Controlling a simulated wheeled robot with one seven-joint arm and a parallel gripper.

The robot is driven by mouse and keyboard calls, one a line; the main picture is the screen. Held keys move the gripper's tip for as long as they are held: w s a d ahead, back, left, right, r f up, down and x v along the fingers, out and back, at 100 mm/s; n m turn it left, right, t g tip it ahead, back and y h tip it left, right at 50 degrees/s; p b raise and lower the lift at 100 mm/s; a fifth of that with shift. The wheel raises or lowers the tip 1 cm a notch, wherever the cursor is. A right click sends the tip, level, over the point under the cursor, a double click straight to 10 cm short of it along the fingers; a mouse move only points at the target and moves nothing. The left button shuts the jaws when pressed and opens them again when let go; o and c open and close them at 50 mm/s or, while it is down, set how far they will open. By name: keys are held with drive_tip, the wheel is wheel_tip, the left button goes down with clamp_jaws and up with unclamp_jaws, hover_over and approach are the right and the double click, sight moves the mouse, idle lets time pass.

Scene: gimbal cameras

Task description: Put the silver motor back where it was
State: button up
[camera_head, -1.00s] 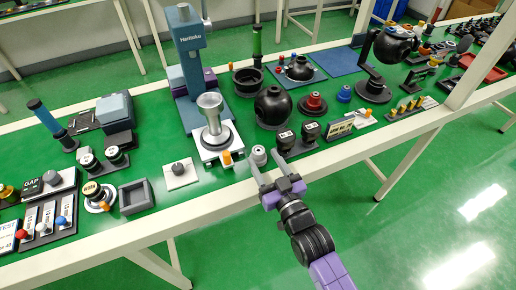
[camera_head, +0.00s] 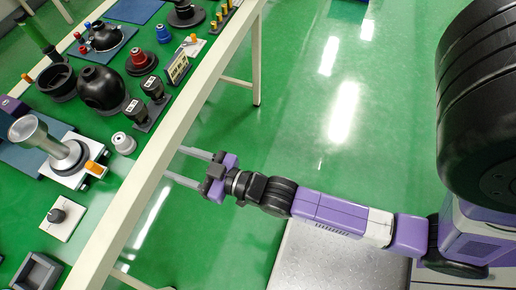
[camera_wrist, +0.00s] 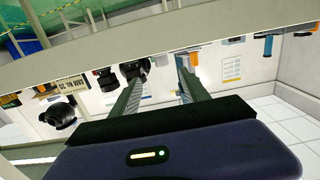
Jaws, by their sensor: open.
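A small silver-white cylinder (camera_head: 123,143) stands on the green table near its front edge. A larger silver piece with a wide cup-shaped end (camera_head: 49,142) sits on a white plate left of it. I cannot tell for sure which one is the silver motor. My gripper (camera_head: 173,161) is open and empty, off the table's front edge, apart from both pieces. In the wrist view its two fingers (camera_wrist: 155,80) are spread with nothing between them.
The pale table rail (camera_head: 150,165) runs between my gripper and the tabletop. A black sphere-shaped housing (camera_head: 101,89), black blocks (camera_head: 145,100) and a white plate with a dark knob (camera_head: 62,218) stand nearby. The green floor right of the table is clear.

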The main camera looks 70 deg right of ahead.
drive_tip(key=s+r+g, duration=0.1)
drive_tip(key=s+r, duration=0.3)
drive_tip(key=s, duration=0.7)
drive_tip(key=s+r+g, duration=0.1)
drive_tip(key=s+r, duration=0.3)
drive_tip(key=s, duration=0.7)
drive_tip(key=shift+s, duration=0.3)
drive_tip(key=shift+r+p, duration=0.25)
drive_tip(key=shift+p, duration=0.05)
